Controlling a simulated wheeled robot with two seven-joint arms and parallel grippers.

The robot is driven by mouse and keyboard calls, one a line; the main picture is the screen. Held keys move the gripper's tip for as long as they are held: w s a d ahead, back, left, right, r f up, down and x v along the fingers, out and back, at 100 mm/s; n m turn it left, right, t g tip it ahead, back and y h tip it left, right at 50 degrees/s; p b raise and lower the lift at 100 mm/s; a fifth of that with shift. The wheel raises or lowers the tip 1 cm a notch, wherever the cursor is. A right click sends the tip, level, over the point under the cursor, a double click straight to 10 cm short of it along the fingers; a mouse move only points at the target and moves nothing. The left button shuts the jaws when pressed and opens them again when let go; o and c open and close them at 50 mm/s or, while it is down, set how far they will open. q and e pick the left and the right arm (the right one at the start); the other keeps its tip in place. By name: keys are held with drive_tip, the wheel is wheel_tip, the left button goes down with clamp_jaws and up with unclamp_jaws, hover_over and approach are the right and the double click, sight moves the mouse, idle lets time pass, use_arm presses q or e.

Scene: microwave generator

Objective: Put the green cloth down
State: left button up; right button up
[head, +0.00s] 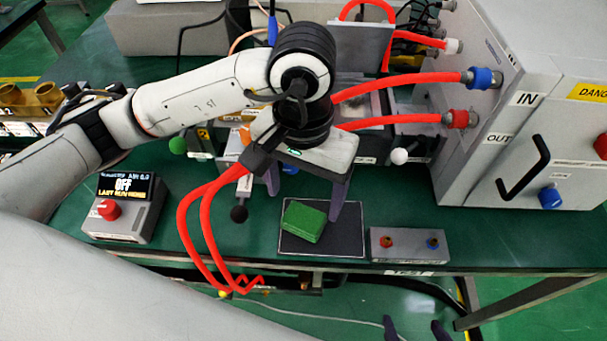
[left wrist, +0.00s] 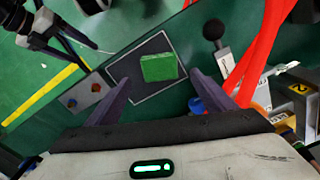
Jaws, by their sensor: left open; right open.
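The green cloth (head: 303,221) is a folded, block-like pad lying on a dark mat with a pale outline (head: 345,243) near the table's front edge. It also shows in the left wrist view (left wrist: 160,67), flat on the mat. My left gripper (head: 303,204) is above the cloth with its fingers spread. In the left wrist view its fingertips (left wrist: 158,80) stand apart on either side below the cloth, with nothing between them. My right gripper (head: 415,328) shows only as two separated fingertips at the bottom edge of the head view, off the table, open and empty.
A grey box with red and blue sockets (head: 405,245) stands right of the mat. Red hoses (head: 205,240) loop down to its left. A control box with a display (head: 125,205) is further left. The grey generator cabinet (head: 535,130) fills the right.

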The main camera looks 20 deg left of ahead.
sight(303, 218)
use_arm(q)
wheel_tip(303, 218, up, 5)
drive_tip(key=shift+r, duration=0.1)
drive_tip(key=shift+s, duration=0.1)
idle(0.6)
